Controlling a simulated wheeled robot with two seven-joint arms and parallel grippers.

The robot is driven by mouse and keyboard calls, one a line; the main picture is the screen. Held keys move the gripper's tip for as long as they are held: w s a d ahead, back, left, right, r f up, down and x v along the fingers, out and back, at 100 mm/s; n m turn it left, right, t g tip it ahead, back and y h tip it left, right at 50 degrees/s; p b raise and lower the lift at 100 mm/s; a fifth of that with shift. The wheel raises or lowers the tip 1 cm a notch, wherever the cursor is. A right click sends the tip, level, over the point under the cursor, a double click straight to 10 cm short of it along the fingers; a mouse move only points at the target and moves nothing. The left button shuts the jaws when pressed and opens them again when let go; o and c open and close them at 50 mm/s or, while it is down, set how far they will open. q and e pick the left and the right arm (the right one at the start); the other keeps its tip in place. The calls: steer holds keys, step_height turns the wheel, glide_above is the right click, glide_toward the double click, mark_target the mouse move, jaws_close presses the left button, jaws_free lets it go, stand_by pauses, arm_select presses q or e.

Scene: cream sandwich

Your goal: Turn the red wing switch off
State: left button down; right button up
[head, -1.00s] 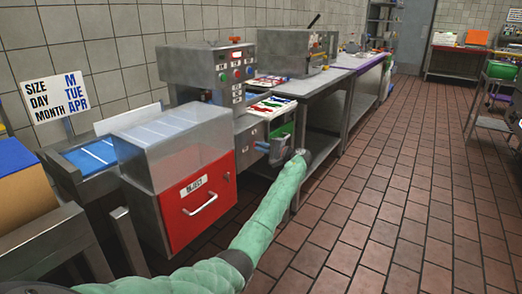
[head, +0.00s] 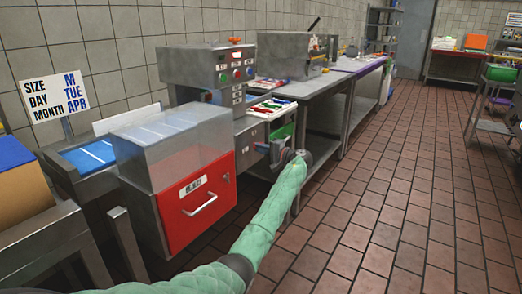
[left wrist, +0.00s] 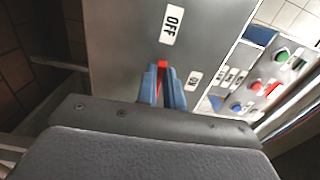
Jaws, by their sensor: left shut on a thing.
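The red wing switch (left wrist: 162,67) shows as a narrow red strip between the blue-grey fingers of my left gripper (left wrist: 162,88) in the left wrist view. The gripper is shut on it, and the fingers hide most of it. The strip's visible end points up the picture, close to the OFF label (left wrist: 171,25). A second label (left wrist: 193,78), too small to read surely, lies to its right. In the head view my left gripper (head: 268,148) is at the side of the grey machine, and the switch is hidden there. My right gripper is not in view.
The machine's control panel (head: 236,72) has coloured buttons, also seen in the left wrist view (left wrist: 262,90). A red reject bin (head: 197,203) stands left of my arm. A steel table (head: 305,92) runs behind.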

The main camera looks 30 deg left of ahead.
arm_select(q)
steer(key=shift+f, duration=0.25)
steer(key=c, duration=1.5)
jaws_free()
steer(key=shift+r, duration=0.15)
steer(key=shift+d, duration=0.1)
